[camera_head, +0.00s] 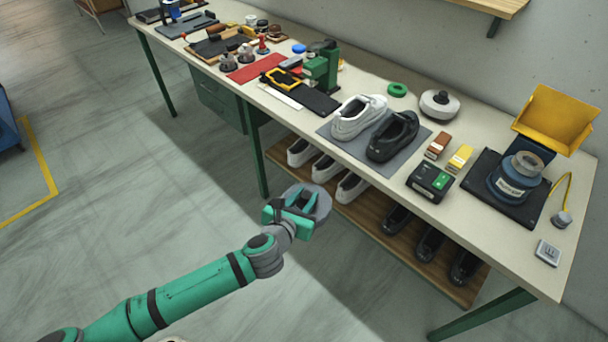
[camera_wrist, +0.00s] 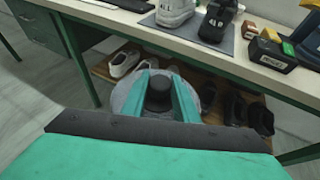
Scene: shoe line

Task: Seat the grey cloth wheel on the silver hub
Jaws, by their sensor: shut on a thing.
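My gripper (camera_head: 300,205) is shut on the dark knob of the grey cloth wheel (camera_head: 323,203) and holds it in the air in front of the bench. In the wrist view the wheel (camera_wrist: 122,97) spreads out beyond both green fingers, with the knob between them. At the right end of the bench a blue round motor unit (camera_head: 510,182) stands on a black plate. A silver-grey round part (camera_head: 526,163), which looks like the hub, is on top of it. The hub is outside the wrist view.
A pale wheel with a dark knob (camera_head: 440,104) lies on the bench (camera_head: 385,187). A yellow hood (camera_head: 556,118) stands behind the motor. White and black shoes stand on a grey mat (camera_head: 345,143). A lower shelf (camera_head: 330,190) holds more shoes. A black box (camera_head: 431,180) sits near the front edge.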

